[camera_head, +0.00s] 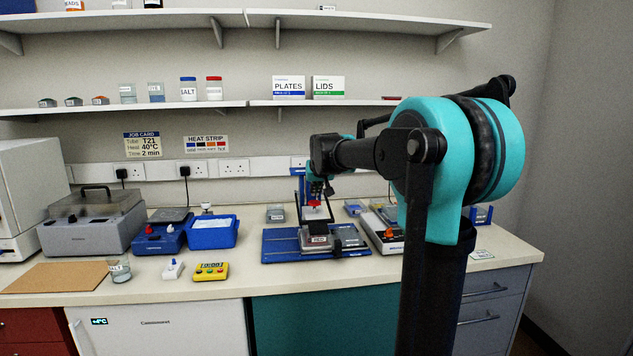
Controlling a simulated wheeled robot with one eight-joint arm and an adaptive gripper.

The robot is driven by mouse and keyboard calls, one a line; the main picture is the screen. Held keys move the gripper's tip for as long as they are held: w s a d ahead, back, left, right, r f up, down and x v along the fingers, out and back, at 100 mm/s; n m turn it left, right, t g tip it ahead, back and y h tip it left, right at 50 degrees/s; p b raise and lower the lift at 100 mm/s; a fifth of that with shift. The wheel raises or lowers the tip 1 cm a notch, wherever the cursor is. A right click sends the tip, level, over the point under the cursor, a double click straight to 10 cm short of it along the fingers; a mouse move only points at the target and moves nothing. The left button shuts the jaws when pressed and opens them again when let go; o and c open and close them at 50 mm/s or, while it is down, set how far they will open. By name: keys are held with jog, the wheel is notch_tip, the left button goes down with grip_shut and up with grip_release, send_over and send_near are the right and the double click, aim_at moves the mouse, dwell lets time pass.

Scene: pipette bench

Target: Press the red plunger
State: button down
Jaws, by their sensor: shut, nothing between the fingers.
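The red plunger (313,204) shows as a small red cap in the middle of the bench, above a blue base plate (280,250). A blue upright (298,172) stands just behind it. My arm reaches in from the right, and my gripper (317,219) points down at the same spot, its dark fingers overlapping the plunger in the picture. The gripper is shut and holds nothing. At this size I cannot tell whether it touches the plunger. A small block with a red label (319,239) sits on the base plate below, with grey blocks beside it.
Left of the plate are a blue tray (212,236), a yellow timer (211,271), a small white bottle (172,270) and a grey lidded bath (88,226). A white device (382,232) stands close on the right. The bench front before the plate is clear. Shelves (180,108) hang above.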

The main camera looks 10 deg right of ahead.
aim_at(315, 203)
jog(key=shift+f, duration=1.05)
jog(key=shift+f, duration=1.2)
jog(key=shift+r, duration=0.3)
jog(key=r, duration=0.4)
jog(key=shift+s+r, duration=0.15)
jog(key=shift+s, duration=0.2)
jog(key=v, duration=0.9)
